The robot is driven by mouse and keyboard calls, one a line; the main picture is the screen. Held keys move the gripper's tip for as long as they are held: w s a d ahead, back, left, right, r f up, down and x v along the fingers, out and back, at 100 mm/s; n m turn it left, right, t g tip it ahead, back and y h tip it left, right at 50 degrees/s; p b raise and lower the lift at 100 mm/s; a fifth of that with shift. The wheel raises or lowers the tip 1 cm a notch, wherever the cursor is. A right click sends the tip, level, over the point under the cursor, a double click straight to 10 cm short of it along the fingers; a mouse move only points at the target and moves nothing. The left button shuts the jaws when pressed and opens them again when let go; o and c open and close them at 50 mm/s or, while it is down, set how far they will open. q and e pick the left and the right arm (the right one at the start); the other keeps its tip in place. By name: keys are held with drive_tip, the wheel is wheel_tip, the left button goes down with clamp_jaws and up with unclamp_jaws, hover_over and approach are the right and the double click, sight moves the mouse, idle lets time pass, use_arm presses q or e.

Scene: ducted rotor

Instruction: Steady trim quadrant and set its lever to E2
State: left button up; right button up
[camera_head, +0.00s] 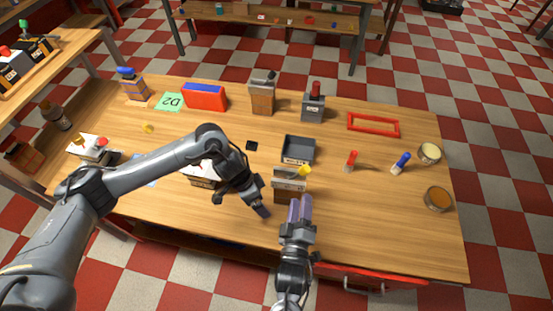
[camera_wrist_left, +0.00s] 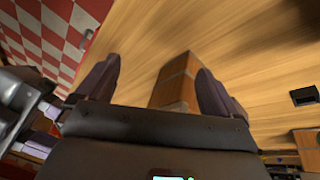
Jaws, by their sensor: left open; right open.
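A small box with a grey top, a wood-brown body and a yellow knob (camera_head: 304,171) stands near the front middle of the table; it looks like the trim quadrant (camera_head: 288,185), but no lever marks are readable. My right gripper (camera_head: 300,204) is open just in front of it, its purple fingers pointing at it and hiding part of its front. My left gripper (camera_head: 262,211) is low over the table, left of the box. In the left wrist view, its fingers (camera_wrist_left: 155,88) are open, with a wood-brown block (camera_wrist_left: 176,80) showing between them; contact cannot be told.
A grey tray (camera_head: 298,150) stands behind the box. A white-topped device (camera_head: 203,172) is partly under my left arm. Boxes with a black lever (camera_head: 262,96) and red knob (camera_head: 313,104) stand at the back. A red frame (camera_head: 373,124) lies right. The front right table is clear.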

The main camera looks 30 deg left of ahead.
use_arm(q)
wheel_tip(320, 180, up, 2)
drive_tip(key=a+n, duration=0.1)
drive_tip(key=a, duration=0.2)
drive_tip(key=m, duration=0.7)
approach(289, 179)
drive_tip(key=shift+x, duration=5.1)
drive_tip(key=shift+c, duration=0.2)
drive_tip(key=c, duration=1.3)
drive_tip(key=shift+t, duration=0.3)
